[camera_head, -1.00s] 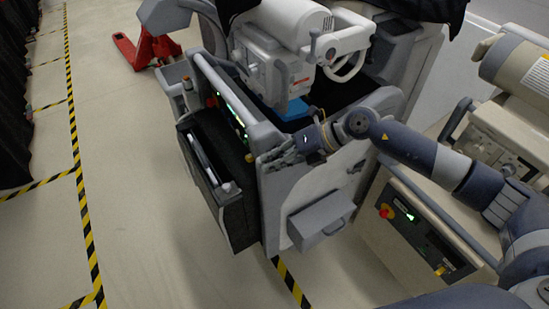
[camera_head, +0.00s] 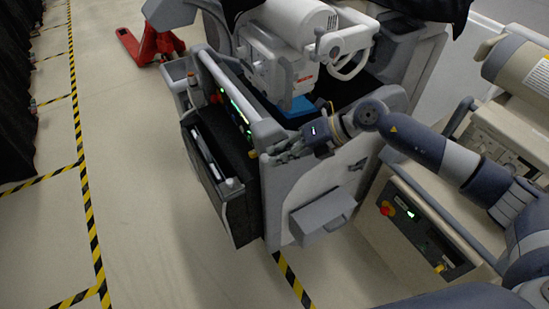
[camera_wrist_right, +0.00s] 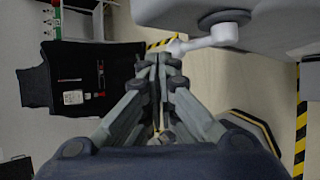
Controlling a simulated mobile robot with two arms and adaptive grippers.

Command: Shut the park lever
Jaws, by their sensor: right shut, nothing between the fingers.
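A pale lever (camera_wrist_right: 205,42) with a round pivot and a ball-shaped tip shows in the right wrist view, under the edge of a large grey housing (camera_wrist_right: 280,25). My right gripper (camera_wrist_right: 160,62) is shut and empty. In that view its fingertips lie just left of and below the lever's ball tip; I cannot tell whether they touch it. In the head view my right gripper (camera_head: 272,156) is at the upper corner of the grey cart's side panel (camera_head: 300,185). I cannot make out the lever there. My left gripper is not in view.
A grey box (camera_head: 322,216) juts from the cart's side panel. A black pouch (camera_head: 225,180) hangs on its front. A beige cart (camera_head: 400,225) with a red knob stands close on the right. A red pallet jack (camera_head: 150,45) is at the back. The floor at left is clear.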

